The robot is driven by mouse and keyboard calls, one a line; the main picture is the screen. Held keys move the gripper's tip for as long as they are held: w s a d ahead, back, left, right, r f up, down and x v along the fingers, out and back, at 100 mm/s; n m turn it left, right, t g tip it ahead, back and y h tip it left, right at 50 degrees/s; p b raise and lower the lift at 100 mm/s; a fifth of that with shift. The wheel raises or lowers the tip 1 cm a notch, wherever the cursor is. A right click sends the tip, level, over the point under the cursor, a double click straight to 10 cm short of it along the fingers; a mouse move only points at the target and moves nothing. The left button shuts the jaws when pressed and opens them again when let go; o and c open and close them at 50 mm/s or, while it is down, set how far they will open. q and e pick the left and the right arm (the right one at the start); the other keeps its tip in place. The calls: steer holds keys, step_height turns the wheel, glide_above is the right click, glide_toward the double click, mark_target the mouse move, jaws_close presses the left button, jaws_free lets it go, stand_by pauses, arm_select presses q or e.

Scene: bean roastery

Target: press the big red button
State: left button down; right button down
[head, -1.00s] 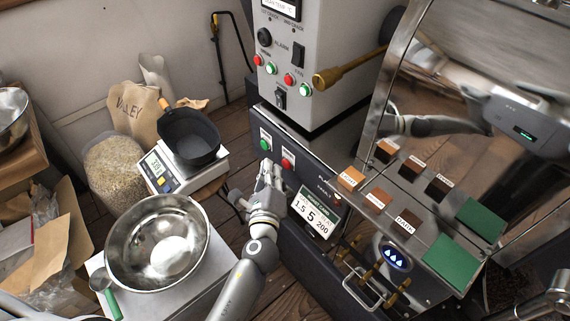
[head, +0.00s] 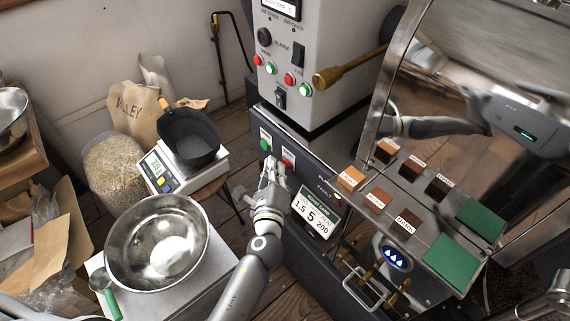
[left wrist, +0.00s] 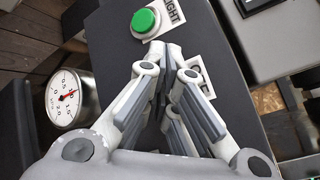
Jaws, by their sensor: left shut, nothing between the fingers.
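The red button (head: 288,163) sits on the dark front panel of the roaster, right of a green button (head: 265,144). My left gripper (head: 275,170) is shut and empty, its fingertips just below and left of the red button in the head view. Whether they touch the panel or button I cannot tell. In the left wrist view the shut fingers (left wrist: 164,55) point at the panel, and the green button (left wrist: 146,22) shows above them. The red button is hidden behind the fingers there; part of a white label (left wrist: 194,72) shows beside them.
Left of my arm stand a steel bowl (head: 118,250) and a scale (head: 160,170) with a black pan (head: 190,137). A round gauge (left wrist: 73,98) shows in the wrist view.

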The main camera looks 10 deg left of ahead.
arm_select(q)
steer(key=shift+w+d, duration=0.15)
stand_by(0.5)
steer(key=shift+s+a, duration=0.5)
steer(key=shift+s, duration=0.2)
steer(key=s+a, duration=0.1)
steer(key=s, duration=0.1)
steer(key=s+a, duration=0.2)
stand_by(0.3)
stand_by(0.7)
